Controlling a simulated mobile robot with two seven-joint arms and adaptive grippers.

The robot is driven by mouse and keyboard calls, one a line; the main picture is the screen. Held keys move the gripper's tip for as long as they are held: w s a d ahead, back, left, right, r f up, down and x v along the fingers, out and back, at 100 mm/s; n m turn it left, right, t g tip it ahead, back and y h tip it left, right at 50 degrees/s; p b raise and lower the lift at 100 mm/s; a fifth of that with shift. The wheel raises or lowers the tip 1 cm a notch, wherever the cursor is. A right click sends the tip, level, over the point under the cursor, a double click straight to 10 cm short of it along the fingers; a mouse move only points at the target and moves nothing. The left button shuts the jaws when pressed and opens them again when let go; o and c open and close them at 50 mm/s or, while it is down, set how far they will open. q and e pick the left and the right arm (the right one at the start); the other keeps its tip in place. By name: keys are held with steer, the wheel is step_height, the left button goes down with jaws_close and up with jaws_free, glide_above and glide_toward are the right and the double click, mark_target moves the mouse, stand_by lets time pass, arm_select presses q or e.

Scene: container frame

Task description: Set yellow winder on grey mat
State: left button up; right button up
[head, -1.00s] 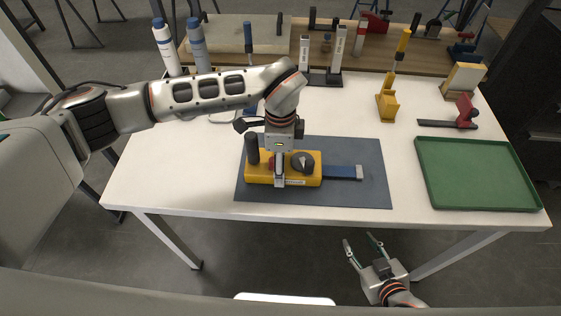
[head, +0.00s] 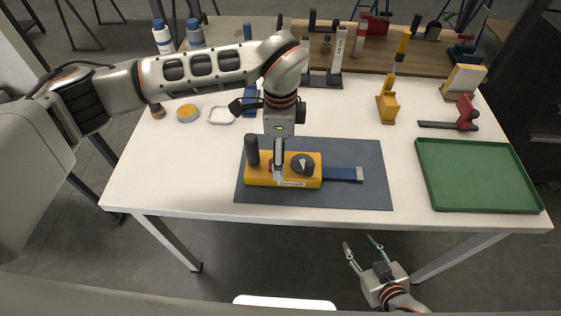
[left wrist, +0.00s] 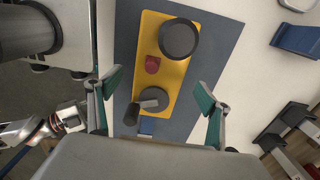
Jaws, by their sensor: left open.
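The yellow winder (head: 254,173) lies on the grey mat (head: 350,196) at the front middle of the white table. It has a tall dark post, a dark round knob, a small red part and a blue strap out to the right. It also shows in the left wrist view (left wrist: 165,75), on the grey mat (left wrist: 215,60). My left gripper (head: 279,178) is above the winder in the head view. In the left wrist view my left gripper (left wrist: 158,105) is open, its green-padded fingers apart on either side of the winder, not touching it. My right gripper (head: 361,243) is open and empty below the table's front edge.
A green tray (head: 480,208) stands at the right. A yellow holder (head: 387,107) and a red-and-dark tool (head: 465,115) are behind it. White bottles, a round yellow tin (head: 187,114) and a wooden board (head: 380,62) with tools fill the back. The table's left front is clear.

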arm_select(q)
step_height(320, 180, up, 7)
stand_by(0.3)
steer(key=shift+f, duration=0.1)
stand_by(0.4)
